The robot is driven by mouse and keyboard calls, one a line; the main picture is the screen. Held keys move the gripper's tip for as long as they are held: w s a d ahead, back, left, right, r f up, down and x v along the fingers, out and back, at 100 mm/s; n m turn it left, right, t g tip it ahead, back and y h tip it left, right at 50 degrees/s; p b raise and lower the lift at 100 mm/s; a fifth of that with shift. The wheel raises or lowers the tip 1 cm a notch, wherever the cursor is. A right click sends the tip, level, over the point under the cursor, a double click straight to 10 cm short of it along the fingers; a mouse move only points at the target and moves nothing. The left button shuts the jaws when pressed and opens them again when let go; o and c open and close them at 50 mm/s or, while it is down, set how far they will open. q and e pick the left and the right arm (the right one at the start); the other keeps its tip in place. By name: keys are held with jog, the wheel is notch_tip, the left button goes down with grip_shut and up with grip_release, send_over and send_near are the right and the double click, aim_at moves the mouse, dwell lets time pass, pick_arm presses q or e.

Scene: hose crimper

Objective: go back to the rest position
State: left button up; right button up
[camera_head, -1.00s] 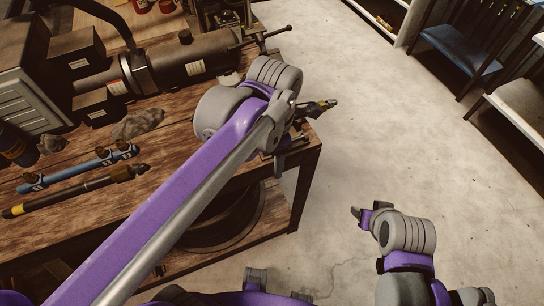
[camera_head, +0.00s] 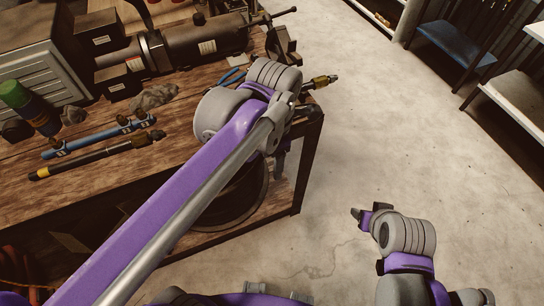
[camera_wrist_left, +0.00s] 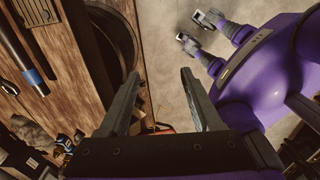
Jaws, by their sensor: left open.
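My left gripper (camera_head: 280,150) hangs below its wrist at the right edge of the workbench (camera_head: 190,158), mostly hidden behind my own arm in the head view. In the left wrist view its two fingers (camera_wrist_left: 161,77) stand wide apart, with nothing between them but a view down to the floor and bench edge. My right gripper (camera_head: 362,213) is held over the bare floor, to the right of the bench. It shows small, and its jaw opening cannot be made out.
A dark cylindrical machine (camera_head: 200,45) stands behind. A brass-ended fitting (camera_head: 322,81) sticks out past the bench corner. A blue-shelved rack (camera_head: 455,45) stands back right. The middle floor is clear.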

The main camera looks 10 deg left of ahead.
pick_arm(q)
jog(key=s+a+f+m+t, duration=0.2)
jog(key=a+f+m, duration=0.3)
jog(key=m, duration=0.7)
jog(key=s+a+f+m+t, duration=0.3)
jog(key=a+m, duration=0.3)
jog(key=m, duration=0.6)
jog(key=shift+f+m+t, duration=0.4)
jog(key=shift+f+t, duration=0.1)
jog(key=shift+f, duration=0.4)
jog(key=shift+s, duration=0.1)
